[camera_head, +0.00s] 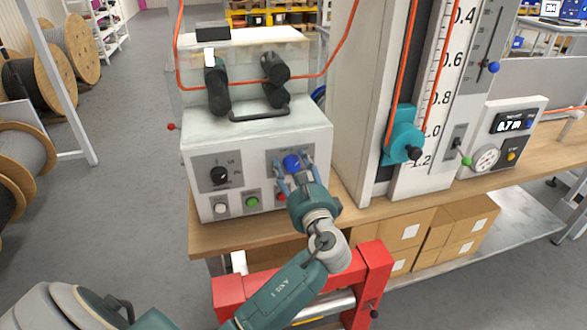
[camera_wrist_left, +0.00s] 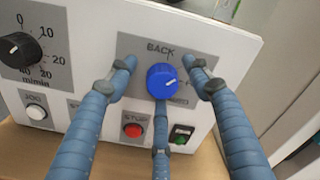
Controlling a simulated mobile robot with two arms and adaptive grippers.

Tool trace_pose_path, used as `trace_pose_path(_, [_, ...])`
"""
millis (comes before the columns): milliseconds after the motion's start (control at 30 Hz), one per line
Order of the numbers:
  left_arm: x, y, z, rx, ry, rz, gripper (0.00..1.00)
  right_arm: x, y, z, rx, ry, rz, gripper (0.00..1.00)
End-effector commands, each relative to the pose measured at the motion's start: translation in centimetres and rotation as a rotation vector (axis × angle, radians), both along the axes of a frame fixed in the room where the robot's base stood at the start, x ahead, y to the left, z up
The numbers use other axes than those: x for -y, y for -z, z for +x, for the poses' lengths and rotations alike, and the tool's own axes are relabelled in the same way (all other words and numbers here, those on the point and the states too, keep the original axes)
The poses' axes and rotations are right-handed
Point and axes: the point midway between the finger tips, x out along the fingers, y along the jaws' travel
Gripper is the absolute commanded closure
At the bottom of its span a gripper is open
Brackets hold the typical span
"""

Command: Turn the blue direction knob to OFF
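The blue direction knob (camera_head: 291,163) sits on a grey plate on the front of a white control box (camera_head: 205,150). In the left wrist view the knob (camera_wrist_left: 162,80) has a white pointer mark slanting up and to the right; the word BACK stands above it, and the lettering at its lower right is partly unreadable. My left gripper (camera_head: 293,171) is in front of it with its blue fingers spread. In the wrist view the left gripper (camera_wrist_left: 160,72) has one finger on each side and one below. The side fingers stand apart from the knob; contact below is unclear. My right gripper is out of view.
A tall scale column (camera_head: 362,100) stands right of the box on the wooden bench (camera_head: 240,240). Cable reels stand at left.

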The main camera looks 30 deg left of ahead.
Motion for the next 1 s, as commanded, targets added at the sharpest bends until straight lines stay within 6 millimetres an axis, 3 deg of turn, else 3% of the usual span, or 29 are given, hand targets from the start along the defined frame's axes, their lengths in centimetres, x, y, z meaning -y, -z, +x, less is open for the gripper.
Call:
trace_pose_path(267, [1.2,0.4,-0.9,-0.006,0.004,-0.004,0.50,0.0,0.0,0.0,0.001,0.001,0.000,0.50])
trace_pose_path(700, [7.7,0.3,-6.6,-0.004,0.001,-0.004,0.50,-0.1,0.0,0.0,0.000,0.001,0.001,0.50])
trace_pose_path(1000, [9.1,0.1,-7.9,-0.001,-0.001,-0.001,0.50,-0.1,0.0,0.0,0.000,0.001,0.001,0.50])
